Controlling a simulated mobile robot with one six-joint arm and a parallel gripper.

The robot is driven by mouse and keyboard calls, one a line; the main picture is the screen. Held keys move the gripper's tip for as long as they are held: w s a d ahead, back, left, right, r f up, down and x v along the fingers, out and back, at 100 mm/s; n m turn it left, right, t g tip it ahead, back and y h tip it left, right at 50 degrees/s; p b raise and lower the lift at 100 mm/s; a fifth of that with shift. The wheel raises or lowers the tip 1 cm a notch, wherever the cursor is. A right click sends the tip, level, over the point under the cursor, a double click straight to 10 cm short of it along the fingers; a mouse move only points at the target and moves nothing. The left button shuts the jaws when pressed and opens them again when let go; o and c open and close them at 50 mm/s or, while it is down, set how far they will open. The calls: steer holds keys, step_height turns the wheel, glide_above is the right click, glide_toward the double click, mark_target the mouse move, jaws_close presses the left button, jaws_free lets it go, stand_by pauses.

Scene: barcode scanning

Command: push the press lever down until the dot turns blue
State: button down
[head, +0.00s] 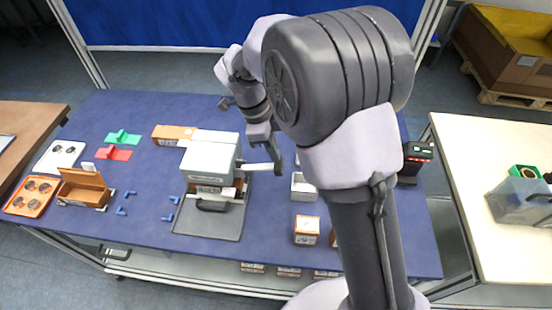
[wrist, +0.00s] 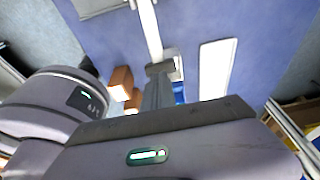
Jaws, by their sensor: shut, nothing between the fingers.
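The press (head: 212,160) is a pale grey box on a dark base plate (head: 207,224) in the middle of the blue table. Its white lever (head: 258,167) sticks out to the right, close to level. My gripper (head: 277,168) is shut and empty at the lever's outer end. In the wrist view the shut fingertips (wrist: 159,69) overlap the end of the white lever (wrist: 149,28); I cannot tell whether they touch it. I cannot make out the dot or its colour in either view.
Small boxes (head: 307,231) and a white tray (head: 303,187) lie right of the press. A black device with a lit display (head: 417,152) stands at the right edge. Green (head: 123,138) and red (head: 113,154) parts and an open brown box (head: 84,188) are on the left.

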steer(key=shift+x, duration=1.2)
steer(key=shift+b, duration=0.3)
